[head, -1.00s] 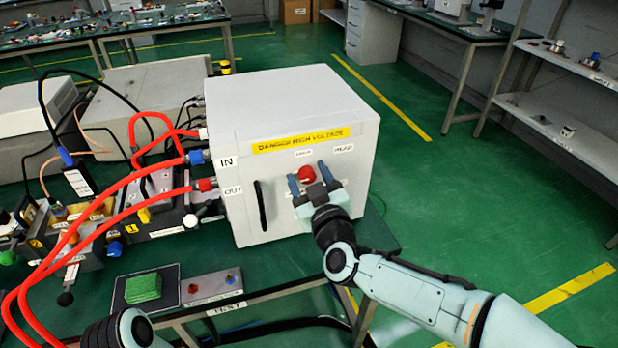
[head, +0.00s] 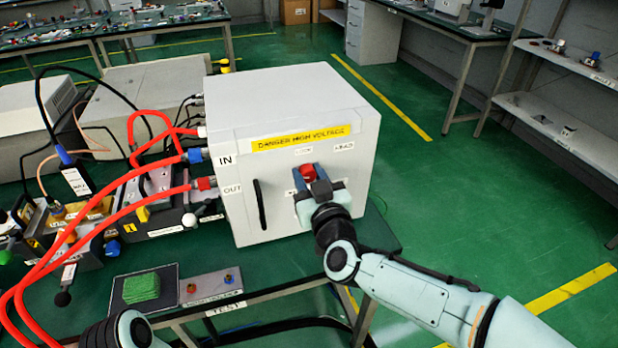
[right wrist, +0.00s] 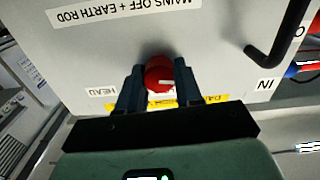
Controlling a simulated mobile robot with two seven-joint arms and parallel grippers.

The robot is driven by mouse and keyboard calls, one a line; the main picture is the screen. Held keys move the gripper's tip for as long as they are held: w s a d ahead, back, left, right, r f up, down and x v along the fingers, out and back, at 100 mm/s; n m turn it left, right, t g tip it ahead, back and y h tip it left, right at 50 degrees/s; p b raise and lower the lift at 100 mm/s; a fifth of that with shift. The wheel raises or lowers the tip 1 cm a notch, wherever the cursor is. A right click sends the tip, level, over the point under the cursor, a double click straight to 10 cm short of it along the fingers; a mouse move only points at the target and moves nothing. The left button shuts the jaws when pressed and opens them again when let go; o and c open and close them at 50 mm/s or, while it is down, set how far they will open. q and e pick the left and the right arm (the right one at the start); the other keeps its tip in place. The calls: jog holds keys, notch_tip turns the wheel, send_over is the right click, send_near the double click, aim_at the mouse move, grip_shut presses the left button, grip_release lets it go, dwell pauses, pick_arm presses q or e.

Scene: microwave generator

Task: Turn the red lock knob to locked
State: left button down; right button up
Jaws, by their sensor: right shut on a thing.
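The red lock knob (head: 307,172) is on the front of the white high-voltage box (head: 288,92), below the yellow danger label. My right gripper (head: 308,178) is at the knob, with one finger on each side. In the right wrist view the red knob (right wrist: 160,76) sits between the two dark fingers (right wrist: 159,88), and a white mark shows on its face. The gripper is shut on the knob.
A black handle (head: 260,205) stands out from the box's front, left of the knob. Thick red hoses (head: 110,190) run from the box's left side. A green pad (head: 142,287) lies on the bench in front. Open floor lies right of the box.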

jog(key=m+b, duration=0.2)
jog(key=m, duration=0.4)
jog(key=shift+f, duration=0.1)
pick_arm(q)
jog(key=w+a+f+t+y+b, duration=0.1)
jog(key=w+a+f+t+b, duration=0.15)
jog(key=w+a+f, duration=0.35)
pick_arm(e)
jog(key=m, duration=0.5)
jog(key=shift+m, duration=0.4)
pick_arm(q)
jog(key=shift+n+g, duration=0.4)
jog(key=shift+g, duration=0.45)
jog(key=shift+s+d+f+b, duration=0.8)
jog(key=shift+s+d+f, duration=0.2)
jog(key=shift+s+f, duration=0.25)
pick_arm(e)
jog(key=shift+m, duration=2)
pick_arm(q)
jog(key=shift+s, duration=0.1)
pick_arm(e)
jog(key=o, duration=1)
jog(key=shift+o, duration=0.2)
